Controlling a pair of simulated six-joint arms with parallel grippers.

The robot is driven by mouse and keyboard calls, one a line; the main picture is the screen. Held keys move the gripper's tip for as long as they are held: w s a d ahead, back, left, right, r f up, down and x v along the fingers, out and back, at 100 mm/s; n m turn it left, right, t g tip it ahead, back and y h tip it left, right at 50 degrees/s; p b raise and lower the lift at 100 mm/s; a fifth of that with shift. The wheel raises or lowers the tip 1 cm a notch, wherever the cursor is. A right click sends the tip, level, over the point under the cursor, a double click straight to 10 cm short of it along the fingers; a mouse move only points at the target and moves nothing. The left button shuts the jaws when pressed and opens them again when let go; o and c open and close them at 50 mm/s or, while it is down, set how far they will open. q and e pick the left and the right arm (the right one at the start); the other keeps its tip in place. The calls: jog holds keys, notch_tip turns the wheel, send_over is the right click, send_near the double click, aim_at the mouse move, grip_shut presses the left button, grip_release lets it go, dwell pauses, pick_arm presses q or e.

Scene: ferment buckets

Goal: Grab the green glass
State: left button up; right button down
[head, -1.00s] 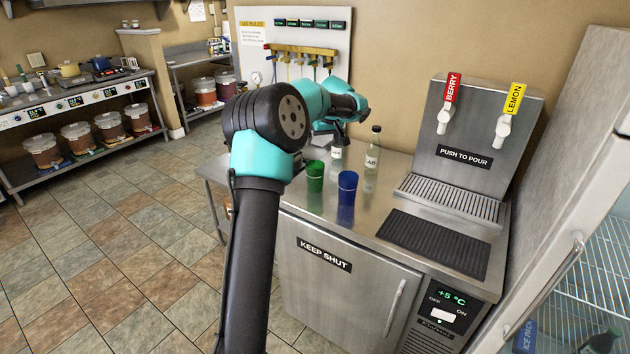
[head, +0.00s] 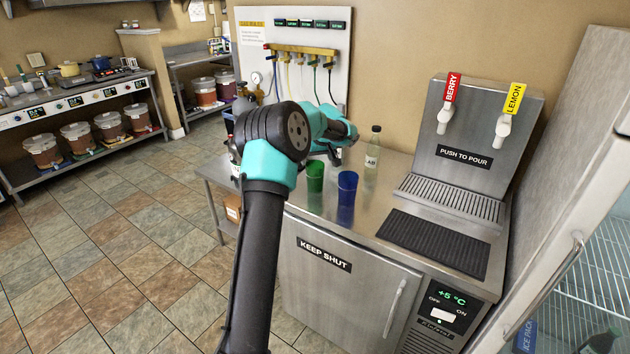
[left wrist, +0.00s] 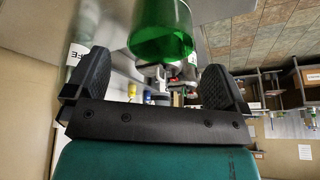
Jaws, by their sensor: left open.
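The green glass (head: 315,182) stands upright on the steel counter, left of the blue glass (head: 347,186). It also shows large at the top of the left wrist view (left wrist: 160,35). My left gripper (left wrist: 157,68) is open, its two dark fingers apart with nothing held between them. The green glass appears ahead of the gap between the fingers, and I cannot tell the exact distance. In the head view my left gripper (head: 338,150) is small and partly hidden by my own arm, just behind the glasses. My right gripper is not in view.
A clear LAB bottle (head: 372,155) stands behind and right of the glasses. The drink dispenser (head: 465,155), with berry and lemon taps, is at the right. A black ribbed mat (head: 433,243) lies before it. The counter's front strip between mat and glasses is clear.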

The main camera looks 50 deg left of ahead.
aim_at(314, 165)
pick_arm(q)
jog(key=shift+x, duration=2.6)
jog(key=shift+c, duration=0.3)
jog(key=c, duration=1.3)
jog(key=shift+o, duration=0.2)
jog(key=shift+r, duration=0.1)
jog(key=s+d+r, duration=0.5)
jog(key=s+d, duration=0.5)
jog(key=d, duration=0.2)
jog(key=shift+s, duration=0.3)
